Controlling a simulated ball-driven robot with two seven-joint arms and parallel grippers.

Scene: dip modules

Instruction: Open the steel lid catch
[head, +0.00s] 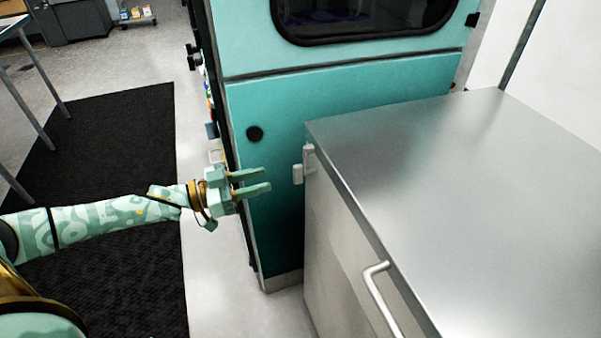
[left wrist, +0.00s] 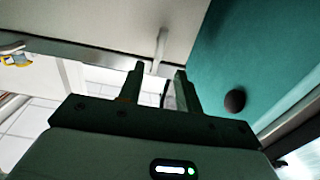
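The steel lid catch (head: 302,166) is a small pale metal piece on the upper left edge of the steel cabinet (head: 440,190), just below its top. In the left wrist view, what appears to be the catch (left wrist: 160,47) stands out from a pale surface, ahead of my fingertips. My left gripper (head: 264,180) is open and empty, its two fingers pointing right toward the catch. A short gap separates the fingertips from the catch. In the left wrist view my gripper (left wrist: 159,71) also shows apart fingers. My right gripper is not in view.
A teal machine (head: 330,105) with a dark window and a round black knob (head: 255,133) stands behind the catch. A bar handle (head: 380,295) sticks out of the cabinet front. A black mat (head: 110,150) and open floor lie to the left.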

